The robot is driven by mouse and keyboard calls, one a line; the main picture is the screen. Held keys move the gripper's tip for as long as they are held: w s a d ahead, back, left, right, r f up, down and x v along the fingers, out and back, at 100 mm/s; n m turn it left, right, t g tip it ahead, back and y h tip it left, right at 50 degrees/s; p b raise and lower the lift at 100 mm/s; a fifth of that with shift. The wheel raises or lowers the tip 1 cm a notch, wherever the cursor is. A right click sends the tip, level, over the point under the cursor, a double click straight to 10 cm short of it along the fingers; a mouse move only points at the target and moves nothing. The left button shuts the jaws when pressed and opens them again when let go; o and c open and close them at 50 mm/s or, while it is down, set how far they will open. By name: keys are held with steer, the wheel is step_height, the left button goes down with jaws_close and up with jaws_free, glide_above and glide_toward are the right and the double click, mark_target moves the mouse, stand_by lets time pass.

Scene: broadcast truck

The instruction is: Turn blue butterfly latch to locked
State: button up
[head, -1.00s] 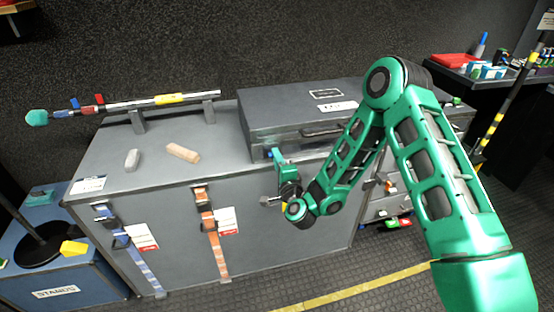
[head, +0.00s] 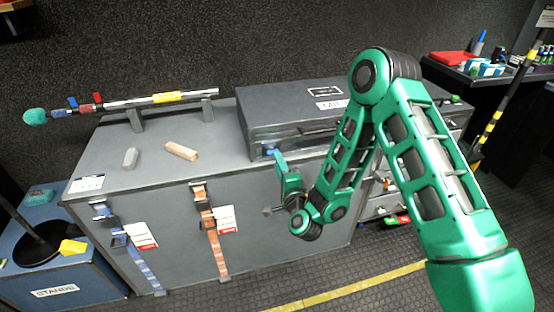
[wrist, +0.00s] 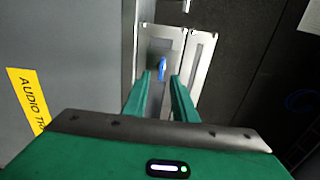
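The blue butterfly latch (wrist: 162,68) sits on a silver plate (wrist: 172,42) in the wrist view, its blue wing lying nearly along the length of the plate. My gripper (wrist: 161,82) is open, with one green finger on each side of the latch line. The fingertips look just short of the blue wing, and no contact is visible. In the head view a small blue part, apparently the latch (head: 270,152), shows at the front left of the dark case (head: 290,108), with my gripper (head: 277,158) right at it.
The case stands on a large grey trunk (head: 150,190) with blue (head: 130,250) and orange straps (head: 212,240) on its front.

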steer(key=v, duration=0.6)
stand_by(0.3)
